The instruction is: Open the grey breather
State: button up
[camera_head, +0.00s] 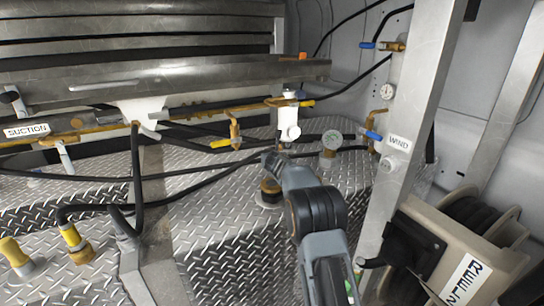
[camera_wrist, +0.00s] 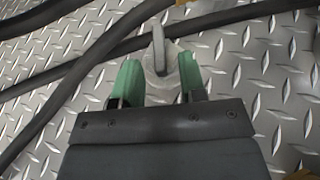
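A grey fitting with a rounded body and an upright narrow lever (camera_wrist: 159,58) shows in the wrist view, above the diamond-plate deck; it looks like the grey breather. My gripper (camera_wrist: 160,75) has its two green fingers apart, one on each side of this fitting. I cannot tell whether either finger touches it. In the head view my gripper (camera_head: 272,157) reaches over the deck near the middle, and I cannot make out the grey fitting there. A brass fitting with a dark top (camera_head: 270,190) stands just below the gripper in that view.
Black hoses (camera_wrist: 225,17) cross the deck close by. A metal post (camera_head: 410,130) and a reel (camera_head: 470,245) stand at right. Yellow-capped fittings (camera_head: 74,238) are at lower left.

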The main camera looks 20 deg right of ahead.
jog(key=shift+w+d+f, duration=0.15)
jog(key=shift+w+f, duration=0.05)
jog(key=shift+w, duration=0.25)
jog(key=shift+c, duration=0.4)
grip_shut()
